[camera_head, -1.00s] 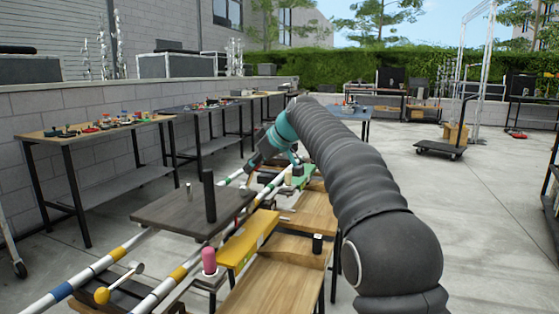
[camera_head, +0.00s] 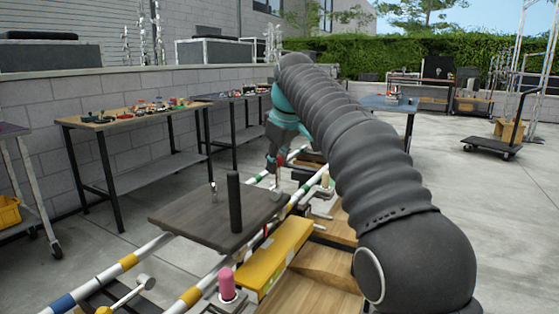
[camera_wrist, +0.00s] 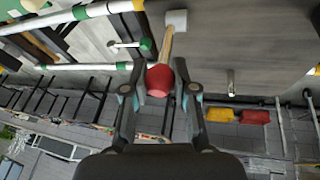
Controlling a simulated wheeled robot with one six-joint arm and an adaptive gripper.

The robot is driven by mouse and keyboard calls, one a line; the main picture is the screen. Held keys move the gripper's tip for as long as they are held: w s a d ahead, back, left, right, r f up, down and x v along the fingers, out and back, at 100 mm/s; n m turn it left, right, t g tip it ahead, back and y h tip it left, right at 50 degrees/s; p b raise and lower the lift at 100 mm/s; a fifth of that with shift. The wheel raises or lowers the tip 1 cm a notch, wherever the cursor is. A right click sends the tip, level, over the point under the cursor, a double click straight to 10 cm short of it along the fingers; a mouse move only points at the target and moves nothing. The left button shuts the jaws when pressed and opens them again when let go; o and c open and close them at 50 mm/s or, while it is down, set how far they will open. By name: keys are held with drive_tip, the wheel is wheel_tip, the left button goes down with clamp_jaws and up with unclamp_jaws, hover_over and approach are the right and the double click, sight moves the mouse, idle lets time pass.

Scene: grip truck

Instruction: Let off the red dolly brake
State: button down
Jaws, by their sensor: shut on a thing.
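The red brake knob (camera_wrist: 160,82) sits on a tan lever (camera_wrist: 167,45) that runs to a grey block (camera_wrist: 176,19) in the wrist view. My gripper (camera_wrist: 160,74) is shut around the knob, with one finger on each side. In the head view, my gripper (camera_head: 277,160) is beyond the dark dolly deck (camera_head: 205,220), with a bit of red at its tip. The deck lies across striped rails (camera_head: 145,250) and carries a black post (camera_head: 234,200). My arm partly covers the area right of the gripper.
A green-tipped lever (camera_wrist: 147,44) stands left of the red knob in the wrist view. A pink knob (camera_head: 227,285) and a yellow block (camera_head: 275,255) are near the deck's front. A table with small items (camera_head: 130,115) stands along the wall. Open paving lies right.

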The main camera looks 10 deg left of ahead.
drive_tip(key=shift+a, duration=0.1)
drive_tip(key=c, duration=0.9)
unclamp_jaws()
drive_tip(key=shift+a, duration=0.1)
drive_tip(key=v, duration=0.7)
drive_tip(key=shift+r, duration=0.2)
drive_tip(key=shift+s, duration=0.1)
